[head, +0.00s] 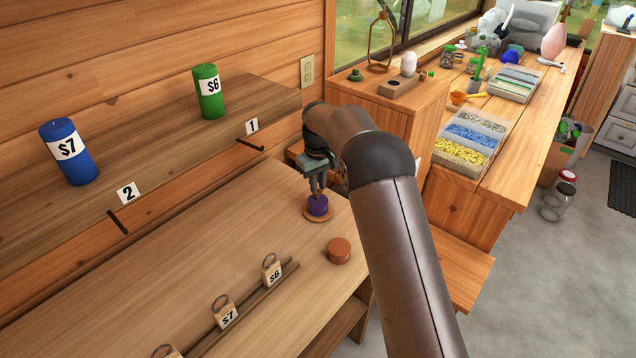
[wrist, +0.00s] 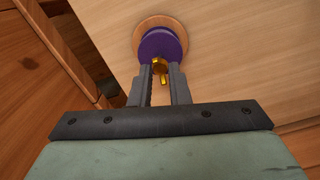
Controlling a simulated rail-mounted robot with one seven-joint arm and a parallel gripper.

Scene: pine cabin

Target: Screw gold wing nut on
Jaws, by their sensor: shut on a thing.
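A purple round piece (head: 318,206) stands on a wooden disc (head: 308,216) on the workbench, below my gripper (head: 317,188). In the wrist view the purple piece (wrist: 152,45) sits on the wooden disc (wrist: 165,19). The gold wing nut (wrist: 160,66) is between the fingertips of my gripper (wrist: 160,72), at the near side of the purple piece. My gripper is shut on the wing nut. I cannot tell whether the wing nut is on a thread; any stud is hidden.
A brown round block (head: 339,251) stands near the bench's right edge. Tags marked $6 (head: 271,271) and $7 (head: 228,317) stand along a rail at the front. A green $6 cylinder (head: 208,91) and blue $7 cylinder (head: 66,152) stand on the shelf behind.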

